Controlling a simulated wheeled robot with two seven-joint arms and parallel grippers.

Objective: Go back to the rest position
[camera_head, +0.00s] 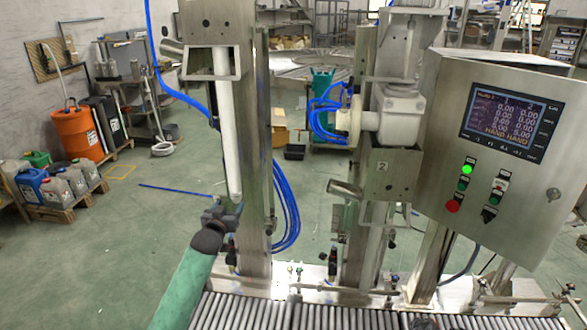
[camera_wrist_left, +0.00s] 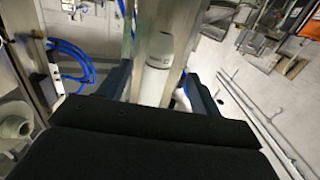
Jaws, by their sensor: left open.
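A white lance tube (camera_head: 229,120) hangs nearly upright from a steel bracket on the left column. My left gripper (camera_head: 224,213) is at the lower end of this lance, at the end of my green-sleeved arm. In the left wrist view, the two dark fingers of my left gripper (camera_wrist_left: 157,88) are spread apart. The white lance (camera_wrist_left: 157,68) shows between them in the picture, with visible gaps on both sides. I cannot tell how deep it lies between the fingers. My right gripper is not visible.
A steel control box (camera_head: 430,150) with a lit screen stands at the right. A second column with a numbered plate (camera_head: 393,174) is beside it. A roller conveyor (camera_head: 260,312) runs along the bottom. Canisters and an orange drum (camera_head: 78,134) stand left. Green floor (camera_head: 110,230) is open at left.

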